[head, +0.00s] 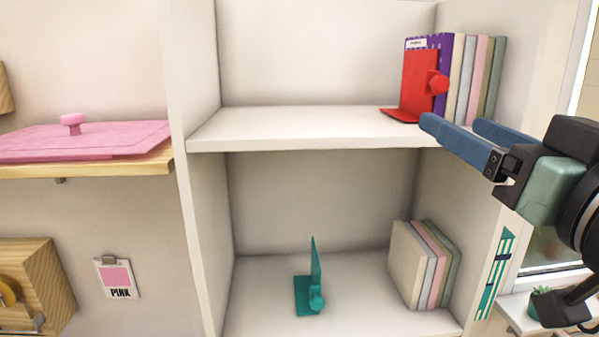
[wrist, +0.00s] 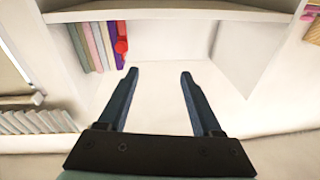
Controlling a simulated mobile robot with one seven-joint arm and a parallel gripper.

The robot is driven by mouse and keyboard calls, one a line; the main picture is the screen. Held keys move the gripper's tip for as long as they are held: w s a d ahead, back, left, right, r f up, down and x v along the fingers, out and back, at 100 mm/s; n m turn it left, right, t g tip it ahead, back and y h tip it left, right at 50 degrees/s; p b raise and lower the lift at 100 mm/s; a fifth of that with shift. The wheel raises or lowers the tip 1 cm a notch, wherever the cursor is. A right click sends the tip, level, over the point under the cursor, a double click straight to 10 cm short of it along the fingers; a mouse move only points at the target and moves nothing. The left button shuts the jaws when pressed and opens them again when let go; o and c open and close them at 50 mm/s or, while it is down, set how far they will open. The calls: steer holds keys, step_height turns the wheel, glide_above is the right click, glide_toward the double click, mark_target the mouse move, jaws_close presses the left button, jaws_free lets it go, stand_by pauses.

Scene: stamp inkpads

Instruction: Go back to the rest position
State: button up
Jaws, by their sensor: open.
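My gripper (head: 453,122) is at the right in the head view, its two blue fingers apart with nothing between them. Its fingertips show in front of the upper shelf's right end, just below and right of a red bookend (head: 418,85). In the wrist view my gripper (wrist: 159,74) is open and empty over the pale shelf surface. The red bookend (wrist: 121,42) shows there at the upper left, apart from the fingers. It stands upright against a row of books (head: 470,75), with a purple book nearest it.
A teal bookend (head: 315,285) stands on the lower shelf (head: 260,315), left of several leaning pale books (head: 425,265). A pink inkpad-like lid (head: 90,140) with a knob is on a wooden shelf at left. The upper shelf's left part (head: 290,125) is clear.

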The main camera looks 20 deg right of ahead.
steer(key=w+a+f+n+g+y, duration=0.1)
steer(key=w+a+f, duration=0.4)
steer(key=a, duration=0.4)
steer(key=w+a+f+n+y, duration=0.1)
steer(key=w+a+f, duration=0.2)
steer(key=a+f, duration=0.4)
steer(key=w+a+f+n+g+y, duration=0.1)
steer(key=w+a+f, duration=0.3)
steer(key=a, duration=0.6)
steer(key=s+r+t+b, duration=0.9)
steer(key=s+r, duration=0.4)
steer(key=r, duration=0.2)
steer(key=shift+s+t+b, duration=0.35)
steer(key=shift+t+b, duration=0.05)
steer(key=shift+t, duration=0.3)
steer(key=shift+a+f, duration=0.1)
